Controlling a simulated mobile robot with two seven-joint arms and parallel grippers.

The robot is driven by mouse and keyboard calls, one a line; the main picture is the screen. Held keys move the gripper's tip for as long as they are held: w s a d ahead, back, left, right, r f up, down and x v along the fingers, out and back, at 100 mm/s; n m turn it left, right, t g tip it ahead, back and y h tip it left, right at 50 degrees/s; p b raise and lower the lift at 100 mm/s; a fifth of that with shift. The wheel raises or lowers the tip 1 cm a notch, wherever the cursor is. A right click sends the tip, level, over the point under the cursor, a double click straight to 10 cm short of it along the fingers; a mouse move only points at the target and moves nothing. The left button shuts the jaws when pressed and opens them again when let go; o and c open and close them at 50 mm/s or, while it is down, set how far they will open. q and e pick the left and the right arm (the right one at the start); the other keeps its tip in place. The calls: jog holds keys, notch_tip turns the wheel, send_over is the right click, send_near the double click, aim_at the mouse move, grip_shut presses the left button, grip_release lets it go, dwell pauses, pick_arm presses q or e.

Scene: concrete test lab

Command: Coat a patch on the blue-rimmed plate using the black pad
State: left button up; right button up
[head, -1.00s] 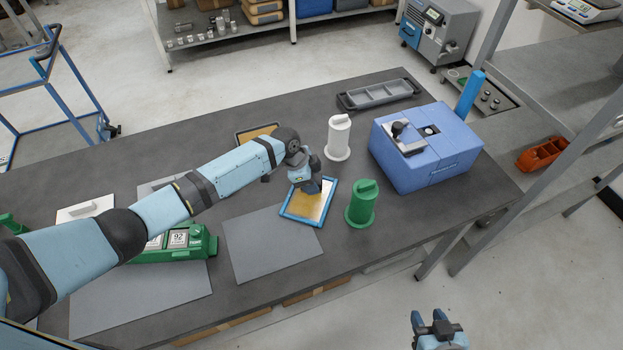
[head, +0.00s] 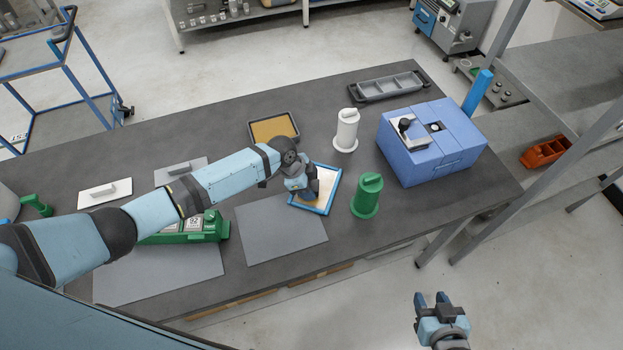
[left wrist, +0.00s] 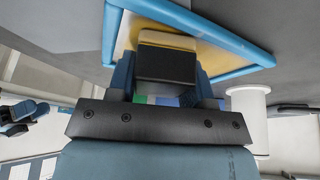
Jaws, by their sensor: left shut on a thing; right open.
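The blue-rimmed plate (head: 331,205) lies on the grey table, with a pale and golden-yellow face partly hidden by my left gripper. In the left wrist view, its blue rim (left wrist: 200,20) and yellow face fill the top. My left gripper (head: 303,192) is over the plate's left part. It is shut on the black pad (left wrist: 166,66), a dark block with a cream layer on its plate side. The pad is at or very near the plate's face; I cannot tell if it touches. My right gripper (head: 433,300) is open and empty, beyond the table's front edge.
A tray with ochre content (head: 296,125), a white canister (head: 346,130), a green canister (head: 367,196) and a blue box (head: 430,145) surround the plate. A grey mat (head: 282,235) lies in front.

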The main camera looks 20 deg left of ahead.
aim_at(303, 204)
pick_arm(q)
jog(key=shift+s+a+p, duration=0.3)
jog(key=shift+s+p, duration=0.4)
jog(key=shift+s, duration=0.15)
jog(key=shift+s+a, duration=0.2)
jog(key=shift+s, duration=0.45)
jog(key=shift+s+a+f, duration=0.15)
jog(key=shift+s+f, duration=0.05)
jog(key=shift+s, duration=0.6)
jog(key=shift+s+a, duration=0.2)
jog(key=shift+s, duration=0.35)
jog(key=shift+s+a, duration=0.15)
jog(key=shift+s, duration=0.35)
jog(key=shift+r, duration=0.15)
jog(key=shift+w+d+r, duration=0.1)
jog(key=shift+r, duration=1.4)
jog(key=shift+w+r, duration=0.1)
jog(key=shift+r, duration=1.4)
jog(key=shift+r, duration=0.15)
jog(key=shift+r, duration=1.35)
